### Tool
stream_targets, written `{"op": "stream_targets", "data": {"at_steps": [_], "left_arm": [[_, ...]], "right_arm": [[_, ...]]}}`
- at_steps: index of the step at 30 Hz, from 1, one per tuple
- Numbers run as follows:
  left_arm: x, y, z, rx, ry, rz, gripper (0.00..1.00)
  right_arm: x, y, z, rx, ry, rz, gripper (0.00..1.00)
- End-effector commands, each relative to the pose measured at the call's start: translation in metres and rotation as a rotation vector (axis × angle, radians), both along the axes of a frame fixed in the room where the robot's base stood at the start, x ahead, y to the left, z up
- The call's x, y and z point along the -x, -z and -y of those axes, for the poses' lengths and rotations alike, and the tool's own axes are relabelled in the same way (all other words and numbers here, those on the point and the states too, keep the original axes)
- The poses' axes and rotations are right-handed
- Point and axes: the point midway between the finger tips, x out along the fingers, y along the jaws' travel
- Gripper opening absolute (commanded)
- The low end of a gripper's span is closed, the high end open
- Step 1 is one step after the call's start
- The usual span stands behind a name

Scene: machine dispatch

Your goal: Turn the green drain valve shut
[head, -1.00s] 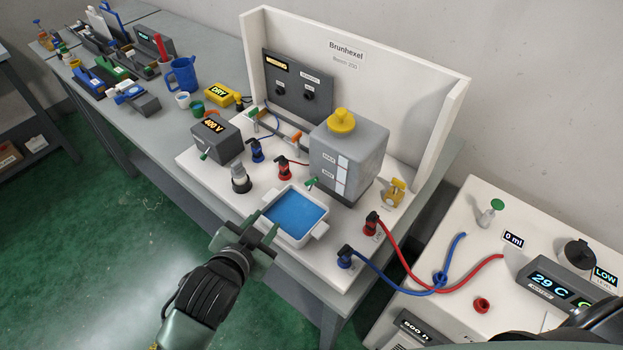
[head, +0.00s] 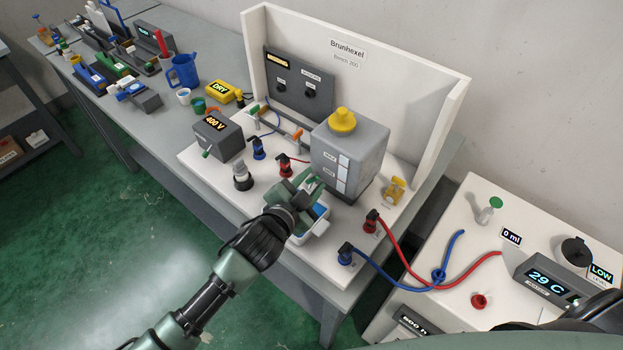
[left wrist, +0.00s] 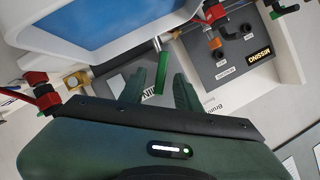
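The green drain valve handle (left wrist: 162,78) shows in the left wrist view as a green lever on a metal stem. It lies between the two fingers of my left gripper (left wrist: 160,88), with a gap visible on either side. The fingers are apart. In the head view my left gripper (head: 306,188) is over the white tray at the front of the grey tank (head: 348,158), and it largely hides the valve. I cannot tell whether a finger touches the handle. My right gripper is not in view.
The white tray (head: 318,229) with blue liquid sits below my left gripper; its rim also shows in the left wrist view (left wrist: 95,55). Red (head: 372,221) and blue (head: 345,254) hose couplings stand to the right. A grey 400 V box (head: 220,137) stands to the left.

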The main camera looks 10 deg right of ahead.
Motion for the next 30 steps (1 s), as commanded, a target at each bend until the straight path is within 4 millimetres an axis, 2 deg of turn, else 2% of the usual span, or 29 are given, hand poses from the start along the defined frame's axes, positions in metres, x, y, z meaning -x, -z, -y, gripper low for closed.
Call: {"op": "stream_targets", "data": {"at_steps": [9, 10, 13, 20, 30], "left_arm": [[-0.002, 0.001, 0.002, 0.001, 0.0, -0.001, 0.33], [-0.002, 0.001, 0.002, 0.001, 0.0, -0.001, 0.27], [-0.002, 0.001, 0.002, 0.001, 0.0, -0.001, 0.0], [-0.001, 0.004, 0.003, -0.01, 0.0, 0.013, 0.0], [0.005, 0.015, 0.008, -0.202, -0.001, 0.26, 0.0]], "right_arm": [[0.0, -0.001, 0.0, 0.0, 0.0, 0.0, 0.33], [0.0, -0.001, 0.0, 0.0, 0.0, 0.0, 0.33], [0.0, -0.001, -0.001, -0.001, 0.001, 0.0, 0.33], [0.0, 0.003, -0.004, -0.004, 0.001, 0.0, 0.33], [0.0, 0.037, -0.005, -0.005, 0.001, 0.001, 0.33]]}}
